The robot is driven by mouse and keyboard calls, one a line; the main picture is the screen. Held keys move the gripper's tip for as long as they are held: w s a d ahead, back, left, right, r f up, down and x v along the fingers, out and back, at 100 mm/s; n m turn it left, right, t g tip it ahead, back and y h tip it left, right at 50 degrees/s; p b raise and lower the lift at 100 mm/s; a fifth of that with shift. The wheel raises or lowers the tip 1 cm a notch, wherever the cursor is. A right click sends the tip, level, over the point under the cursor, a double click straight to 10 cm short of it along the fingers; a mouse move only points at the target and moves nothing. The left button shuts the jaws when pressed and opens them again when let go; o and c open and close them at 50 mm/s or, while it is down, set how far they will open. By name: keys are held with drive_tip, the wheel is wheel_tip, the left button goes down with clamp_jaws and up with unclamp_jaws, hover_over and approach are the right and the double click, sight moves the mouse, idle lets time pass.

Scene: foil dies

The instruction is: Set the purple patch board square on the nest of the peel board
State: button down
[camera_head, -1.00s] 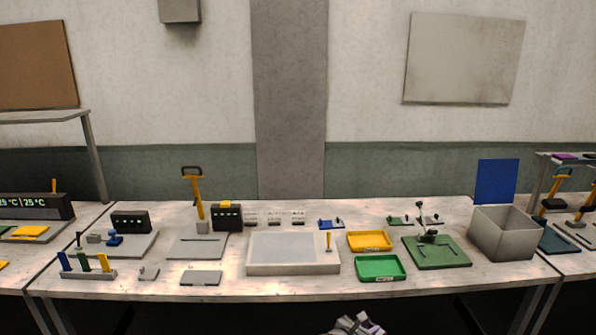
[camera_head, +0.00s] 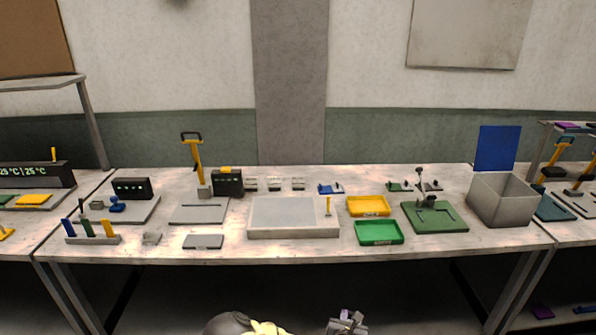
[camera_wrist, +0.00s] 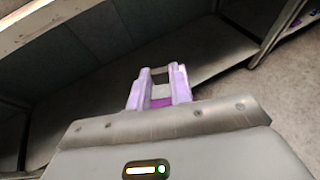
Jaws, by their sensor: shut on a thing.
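My gripper (camera_head: 347,318) is at the bottom edge of the head view, in front of and apart from the table. In the wrist view my gripper (camera_wrist: 161,76) is shut on a small purple piece, taken as the purple patch board (camera_wrist: 160,102). Only a strip of it shows between the fingers; the rest is hidden. I cannot tell for certain which station is the peel board. A grey plate with a slot (camera_head: 199,212) lies at left centre, and a green board with a dark clamp (camera_head: 435,223) lies at right.
A large pale slab (camera_head: 293,232) sits mid-table. Yellow (camera_head: 368,214) and green (camera_head: 378,241) trays lie right of it. A grey open box (camera_head: 500,210) stands at right. Other purple pieces lie on the right shelf (camera_head: 573,127) and low at right (camera_head: 543,312).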

drive_tip(key=shift+s+d+r+n+y, duration=0.1)
drive_tip(key=shift+s+r+n+y, duration=0.2)
drive_tip(key=shift+s, duration=0.1)
drive_tip(key=s+r+n+y, duration=0.3)
drive_tip(key=r, duration=0.1)
drive_tip(key=shift+s+a+r+t+y, duration=0.1)
drive_tip(key=shift+a+t+y, duration=0.2)
drive_tip(key=shift+a, duration=0.1)
drive_tip(key=s+f, duration=0.4)
drive_tip(key=f, duration=0.1)
drive_tip(key=shift+s+f, duration=0.2)
drive_tip(key=shift+f, duration=0.05)
